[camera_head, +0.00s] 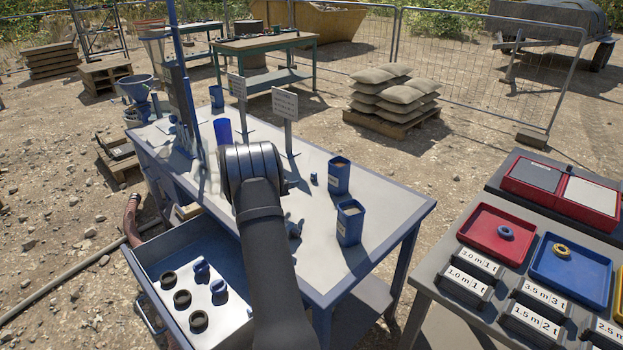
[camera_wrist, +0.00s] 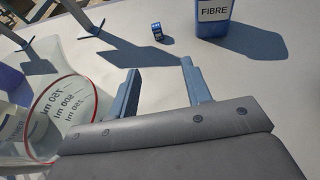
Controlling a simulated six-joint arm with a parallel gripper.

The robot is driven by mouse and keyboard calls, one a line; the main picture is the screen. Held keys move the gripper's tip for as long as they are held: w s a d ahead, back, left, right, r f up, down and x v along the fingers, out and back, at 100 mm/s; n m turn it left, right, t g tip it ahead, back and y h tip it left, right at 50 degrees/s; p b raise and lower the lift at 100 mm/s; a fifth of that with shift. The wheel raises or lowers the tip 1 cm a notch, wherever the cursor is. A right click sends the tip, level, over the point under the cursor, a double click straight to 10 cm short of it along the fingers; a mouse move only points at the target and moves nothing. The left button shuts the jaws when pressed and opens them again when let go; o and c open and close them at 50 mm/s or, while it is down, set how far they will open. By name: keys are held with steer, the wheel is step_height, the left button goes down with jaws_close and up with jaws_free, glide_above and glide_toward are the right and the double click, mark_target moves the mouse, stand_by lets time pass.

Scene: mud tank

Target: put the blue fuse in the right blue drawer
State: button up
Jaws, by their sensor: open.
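A small blue block with a pale label, which looks like the blue fuse (camera_head: 313,177), stands on the grey bench top near two blue tubs. In the wrist view the fuse (camera_wrist: 157,32) shows beyond my fingertips, apart from them. My gripper (camera_wrist: 160,88) is open with nothing between its fingers. In the head view my arm hides the fingers. A blue drawer (camera_head: 188,247) is pulled open at the bench's front left.
Two blue tubs (camera_head: 339,176) stand on the bench; one reads FIBRE (camera_wrist: 213,14). A clear measuring vessel (camera_wrist: 75,108) is close on the left of my gripper. Sign posts (camera_head: 287,118) rise behind. A separate table with trays (camera_head: 497,232) is at right.

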steer(key=w, duration=0.1)
glide_toward(312, 175)
steer(key=w+d, duration=0.2)
steer(key=w, duration=0.1)
steer(key=shift+d+f, duration=0.35)
steer(key=shift+w+d+f, duration=0.25)
steer(key=shift+w+f, duration=0.25)
steer(key=shift+w, duration=0.05)
steer(key=shift+w+d+f, duration=0.2)
steer(key=shift+w+f, duration=0.35)
steer(key=shift+w, duration=0.05)
steer(key=shift+x, duration=1.1)
steer(key=shift+r, duration=0.1)
jaws_close()
